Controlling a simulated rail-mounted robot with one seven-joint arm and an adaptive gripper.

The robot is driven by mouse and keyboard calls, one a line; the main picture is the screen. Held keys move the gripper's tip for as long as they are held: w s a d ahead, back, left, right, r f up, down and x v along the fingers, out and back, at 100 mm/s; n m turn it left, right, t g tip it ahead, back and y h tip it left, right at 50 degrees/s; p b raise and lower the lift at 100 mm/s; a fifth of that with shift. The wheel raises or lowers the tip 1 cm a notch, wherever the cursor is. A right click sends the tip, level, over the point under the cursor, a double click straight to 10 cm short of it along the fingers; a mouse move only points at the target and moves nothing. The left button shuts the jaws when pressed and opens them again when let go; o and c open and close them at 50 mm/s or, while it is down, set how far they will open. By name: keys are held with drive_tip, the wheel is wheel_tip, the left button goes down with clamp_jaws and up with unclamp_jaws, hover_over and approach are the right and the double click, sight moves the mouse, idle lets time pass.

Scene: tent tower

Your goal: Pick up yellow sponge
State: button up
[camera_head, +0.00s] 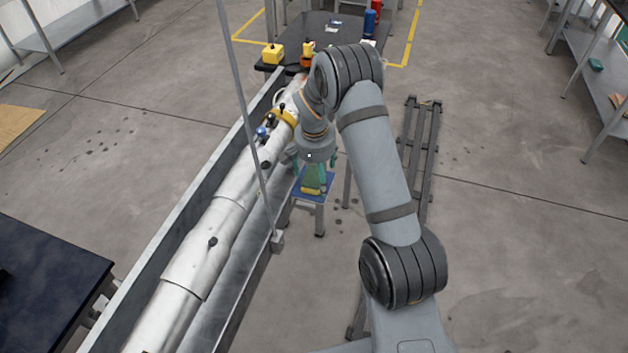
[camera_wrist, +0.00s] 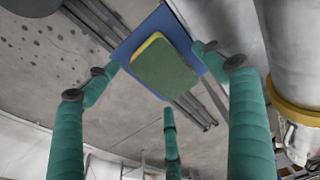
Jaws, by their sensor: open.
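The sponge (camera_wrist: 165,65) lies flat on the blue top of a small stool (camera_wrist: 128,50). It shows a green upper face and a yellow edge in the wrist view. In the head view its yellow side (camera_head: 311,190) shows on the stool, below my gripper. My gripper (camera_wrist: 158,78) has three teal fingers, spread apart and empty, around the sponge's outline in the wrist view. The fingers look above the sponge; the exact gap cannot be told. In the head view my gripper (camera_head: 314,170) points down and partly covers the sponge.
A large silver pipe (camera_head: 215,200) in a grey trough runs just left of the stool. A thin grey pole (camera_head: 246,110) stands before it. A dark table (camera_head: 330,28) with yellow, red and blue items is at the back. A dark metal frame (camera_head: 420,150) lies to the right.

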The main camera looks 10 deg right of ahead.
drive_tip(key=shift+c, duration=1.3)
drive_tip(key=c, duration=0.5)
